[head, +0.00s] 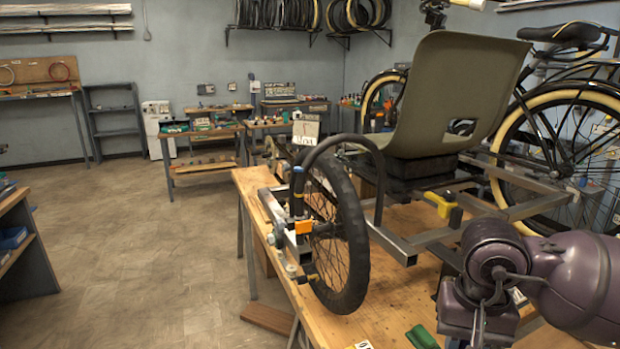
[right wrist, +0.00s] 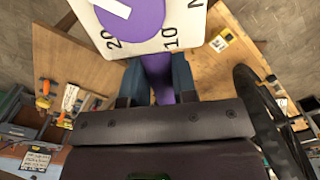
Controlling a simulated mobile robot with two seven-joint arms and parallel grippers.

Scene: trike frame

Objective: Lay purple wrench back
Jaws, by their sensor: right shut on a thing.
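The purple wrench (right wrist: 158,75) shows in the right wrist view, with its purple shaft between the two fingers of my right gripper (right wrist: 157,88). My right gripper is shut on it. A white plate marked 20, 10 and N, with a rounded purple part on it, is at the top of that view, beyond the fingertips. In the head view my right wrist and arm are at the lower right, over the workbench; the fingertips and the wrench are not clearly visible there. My left gripper is not in view.
A trike frame with a grey seat (head: 445,95) and a black wheel (head: 340,235) stands on the wooden workbench (head: 390,300). A green object (head: 422,337) lies near its front edge. The right wrist view shows orange-handled tools (right wrist: 45,95) and grey bins (right wrist: 18,112) at left.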

